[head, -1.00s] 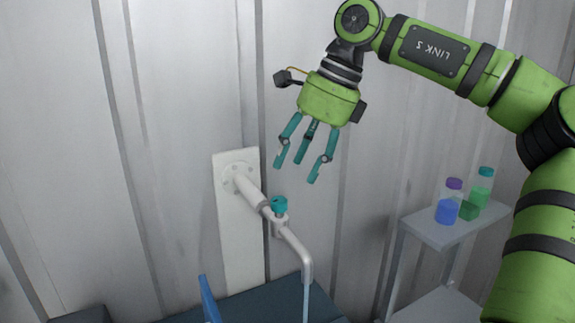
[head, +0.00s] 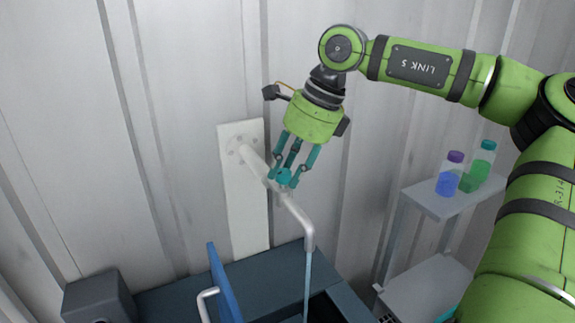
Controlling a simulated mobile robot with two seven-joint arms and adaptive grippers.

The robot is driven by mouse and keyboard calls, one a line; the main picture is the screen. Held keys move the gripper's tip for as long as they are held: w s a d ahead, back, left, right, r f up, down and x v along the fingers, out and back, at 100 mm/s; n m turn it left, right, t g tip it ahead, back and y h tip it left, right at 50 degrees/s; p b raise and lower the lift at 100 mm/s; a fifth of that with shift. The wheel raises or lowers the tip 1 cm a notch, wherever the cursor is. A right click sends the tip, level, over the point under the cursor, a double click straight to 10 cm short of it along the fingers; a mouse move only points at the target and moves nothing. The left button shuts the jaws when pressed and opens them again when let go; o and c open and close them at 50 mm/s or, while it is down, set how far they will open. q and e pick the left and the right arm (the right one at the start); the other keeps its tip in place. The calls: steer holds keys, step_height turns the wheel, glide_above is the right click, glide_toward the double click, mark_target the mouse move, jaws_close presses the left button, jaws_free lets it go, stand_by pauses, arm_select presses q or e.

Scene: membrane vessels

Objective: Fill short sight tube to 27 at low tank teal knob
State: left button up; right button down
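The teal knob (head: 284,179) sits on a white tap pipe (head: 297,211) that comes out of a wall plate (head: 241,205). My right gripper (head: 285,176) is over the knob from above, with its teal fingers drawn in around it. Fingers and knob share a colour, so the exact contact is hard to see. A thin bluish stream (head: 308,285) runs from the spout down into the dark opening of a blue-grey tank (head: 250,277) at the bottom. No sight tube or scale can be made out. My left gripper is not in view.
A raised blue panel (head: 224,288) with a white handle (head: 204,303) stands at the tank's front left. A dark box (head: 98,299) is at the lower left. A shelf (head: 442,203) at right holds a purple-capped bottle (head: 449,175) and a teal-capped bottle (head: 480,166).

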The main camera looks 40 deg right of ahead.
steer(key=shift+f+m+t+h+b, duration=0.15)
steer(key=shift+m+t+h+b, duration=0.3)
steer(key=shift+m+b, duration=1.4)
steer(key=shift+a+h+b, duration=0.1)
steer(key=shift+h+b, duration=0.15)
steer(key=shift+b, duration=0.4)
steer(key=shift+r+m, duration=0.3)
steer(key=shift+m, duration=0.15)
steer(key=c, duration=1)
jaws_free()
steer(key=shift+w, duration=0.1)
steer(key=shift+f, duration=0.1)
